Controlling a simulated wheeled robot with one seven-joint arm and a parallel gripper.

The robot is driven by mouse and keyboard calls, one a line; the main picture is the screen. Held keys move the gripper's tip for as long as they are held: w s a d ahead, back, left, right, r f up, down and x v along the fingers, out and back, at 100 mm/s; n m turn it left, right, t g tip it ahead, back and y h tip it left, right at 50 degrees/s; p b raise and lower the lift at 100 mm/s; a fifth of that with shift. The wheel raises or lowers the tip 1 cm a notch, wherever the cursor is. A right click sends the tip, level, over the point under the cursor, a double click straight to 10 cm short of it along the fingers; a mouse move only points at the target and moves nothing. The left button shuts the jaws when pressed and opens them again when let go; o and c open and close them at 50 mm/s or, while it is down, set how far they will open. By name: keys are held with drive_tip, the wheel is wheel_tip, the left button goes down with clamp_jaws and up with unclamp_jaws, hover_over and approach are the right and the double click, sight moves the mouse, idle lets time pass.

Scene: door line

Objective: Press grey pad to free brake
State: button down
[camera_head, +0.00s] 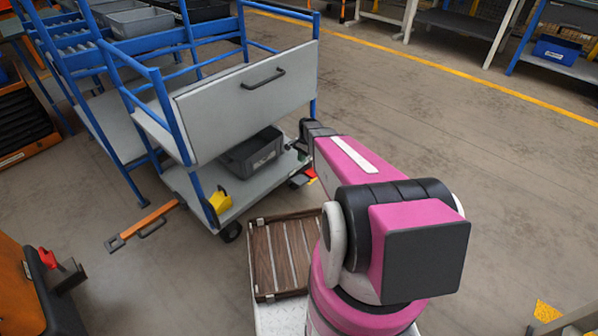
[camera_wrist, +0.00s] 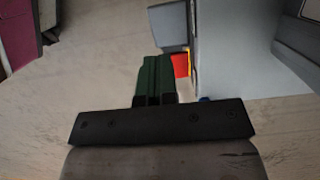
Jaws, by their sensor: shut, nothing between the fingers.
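The blue-framed cart (camera_head: 240,100) stands with a grey front panel and a low grey deck. At its right lower corner a red pedal (camera_head: 311,173) shows, with a small dark-grey part (camera_head: 299,181) beside it. In the wrist view a red patch (camera_wrist: 180,66) lies just right of my fingertips, and a grey block (camera_wrist: 168,24), perhaps the grey pad, lies beyond them. My gripper (camera_wrist: 154,58) has green fingers, shut and empty, apart from the block as far as I can tell.
A grey bin (camera_head: 252,152) sits on the cart's deck. A yellow part (camera_head: 220,201) and an orange tow bar (camera_head: 148,220) are at its front left corner. An orange machine (camera_head: 25,290) stands at lower left. The floor right of the cart is open.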

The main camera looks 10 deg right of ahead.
sight(297, 183)
drive_tip(key=x, duration=1.3)
drive_tip(key=shift+f, duration=0.25)
drive_tip(key=shift+s+a+f+t+h, duration=0.3)
drive_tip(key=shift+f+t+h, duration=0.1)
drive_tip(key=shift+f+h, duration=0.1)
drive_tip(key=shift+s+a+f+t+h, duration=0.15)
drive_tip(key=shift+a+f+h, duration=0.1)
drive_tip(key=shift+f, duration=0.35)
drive_tip(key=shift+s+a+f+t+h, duration=0.1)
drive_tip(key=shift+a+f+t+h, duration=0.1)
drive_tip(key=shift+f, duration=0.35)
drive_tip(key=shift+s+a+f+t+h, duration=0.15)
drive_tip(key=shift+f+h, duration=0.1)
drive_tip(key=shift+f, duration=0.7)
wheel_tip(297, 183, up, 15)
drive_tip(key=s+a, duration=0.2)
drive_tip(key=shift+a, duration=0.35)
